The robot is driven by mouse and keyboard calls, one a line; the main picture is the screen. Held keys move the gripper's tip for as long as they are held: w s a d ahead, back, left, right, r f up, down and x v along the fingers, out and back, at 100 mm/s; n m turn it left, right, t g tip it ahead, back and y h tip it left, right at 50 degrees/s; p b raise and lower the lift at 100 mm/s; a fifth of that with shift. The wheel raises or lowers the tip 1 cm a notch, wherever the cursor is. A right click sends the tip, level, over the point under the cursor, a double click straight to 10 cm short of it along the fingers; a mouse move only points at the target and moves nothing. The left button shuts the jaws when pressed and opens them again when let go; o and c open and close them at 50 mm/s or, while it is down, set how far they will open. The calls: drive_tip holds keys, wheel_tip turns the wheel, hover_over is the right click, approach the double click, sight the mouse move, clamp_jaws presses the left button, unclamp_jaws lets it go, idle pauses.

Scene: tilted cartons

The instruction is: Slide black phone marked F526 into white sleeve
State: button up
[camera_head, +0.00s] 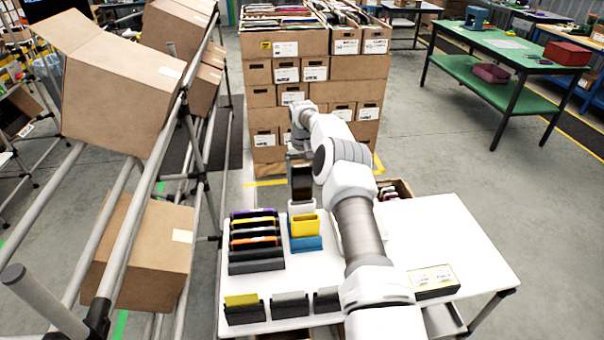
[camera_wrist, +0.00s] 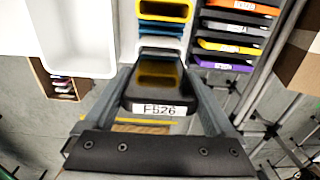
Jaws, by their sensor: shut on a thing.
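My gripper (camera_head: 300,158) is shut on the black phone (camera_head: 302,184), which hangs upright over the far end of the sleeve row. In the wrist view the phone (camera_wrist: 158,92) sits between both fingers, with a white F526 label on its near edge. The white sleeve (camera_head: 300,208) stands on the white table, directly below the phone in the head view. It also shows in part in the wrist view (camera_wrist: 160,43), just beyond the phone. I cannot tell whether the phone's lower end is inside the sleeve mouth or just above or behind it.
A yellow sleeve (camera_head: 304,226) and a blue sleeve (camera_head: 306,244) stand next to the white one. A dark rack (camera_head: 256,266) with several phones is to the left. Small holders (camera_head: 290,305) line the table's front. Stacked cartons (camera_head: 285,100) stand behind; a tilted rack is left.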

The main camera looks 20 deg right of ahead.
drive_tip(key=shift+f+b, duration=3.95)
drive_tip(key=shift+f, duration=0.95)
drive_tip(key=shift+s+f+b, duration=0.25)
drive_tip(key=shift+f+b, duration=0.5)
drive_tip(key=shift+f, duration=0.35)
drive_tip(key=shift+c, duration=1.4)
drive_tip(key=o, duration=1.2)
drive_tip(key=shift+t, duration=0.3)
wheel_tip(320, 180, up, 20)
drive_tip(key=shift+w+r+p, duration=0.1)
drive_tip(key=shift+p, duration=0.6)
wheel_tip(320, 180, up, 7)
drive_tip(key=p, duration=0.9)
hover_over(303, 201)
drive_tip(key=shift+w, duration=0.15)
drive_tip(key=shift+a, duration=0.1)
